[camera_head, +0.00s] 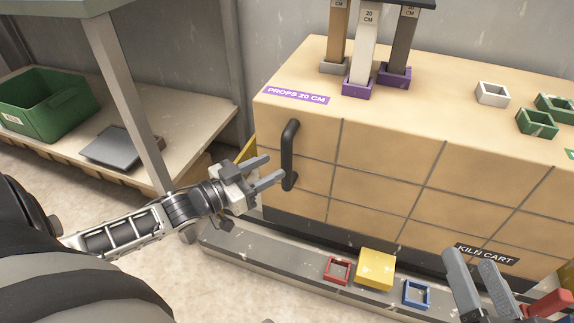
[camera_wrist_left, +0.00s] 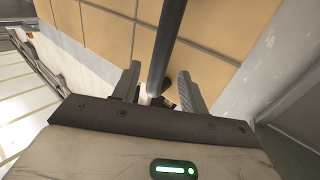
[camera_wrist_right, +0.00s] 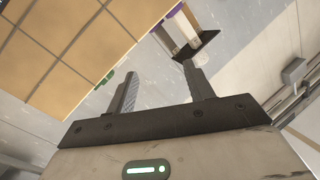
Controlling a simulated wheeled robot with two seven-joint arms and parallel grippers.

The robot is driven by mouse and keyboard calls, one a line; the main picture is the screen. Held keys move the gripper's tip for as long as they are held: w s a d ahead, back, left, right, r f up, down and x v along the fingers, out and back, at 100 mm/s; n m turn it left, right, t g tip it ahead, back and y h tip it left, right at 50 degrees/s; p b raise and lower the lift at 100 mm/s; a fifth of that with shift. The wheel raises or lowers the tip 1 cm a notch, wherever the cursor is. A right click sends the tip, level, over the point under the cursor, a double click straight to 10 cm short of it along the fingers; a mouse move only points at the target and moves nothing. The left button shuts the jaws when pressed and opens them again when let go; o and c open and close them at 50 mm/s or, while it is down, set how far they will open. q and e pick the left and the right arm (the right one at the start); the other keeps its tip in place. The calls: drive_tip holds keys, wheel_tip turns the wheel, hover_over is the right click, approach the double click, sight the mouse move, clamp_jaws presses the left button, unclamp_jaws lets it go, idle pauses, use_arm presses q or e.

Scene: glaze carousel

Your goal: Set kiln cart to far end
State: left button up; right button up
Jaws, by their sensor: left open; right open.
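The kiln cart (camera_head: 385,170) is a tan tiled block with a dark base and a "KILN CART" label at its lower right. A dark vertical handle (camera_head: 290,150) is fixed near the left end of its front face. My left gripper (camera_head: 273,168) is open just left of the handle, fingers pointing toward it. In the left wrist view the handle bar (camera_wrist_left: 168,40) runs between the two open fingers; contact cannot be told. My right gripper (camera_head: 470,258) is open and empty in front of the cart's lower right. The cart's right end is out of the head view.
On the cart stand props in grey and purple (camera_head: 358,90) sockets, a white socket (camera_head: 492,94) and green sockets (camera_head: 537,123). A grey ledge (camera_head: 270,249) before the cart holds red (camera_head: 337,282), yellow (camera_head: 376,268) and blue pieces. A shelf with a green bin (camera_head: 45,110) stands left.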

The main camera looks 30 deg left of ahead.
sight(282, 162)
use_arm(q)
drive_tip(key=b+x, duration=0.1)
drive_tip(key=x, duration=0.3)
drive_tip(key=shift+w+f, duration=0.1)
drive_tip(key=shift+w, duration=0.15)
drive_tip(key=shift+w+d+b, duration=0.3)
drive_tip(key=shift+w+b, duration=0.1)
drive_tip(key=shift+w, duration=0.2)
clamp_jaws()
use_arm(e)
drive_tip(key=r+n, duration=0.1)
drive_tip(key=w+r+n+t+y, duration=0.1)
drive_tip(key=r+t, duration=0.1)
drive_tip(key=r, duration=0.1)
drive_tip(key=shift+w+d+n, duration=0.4)
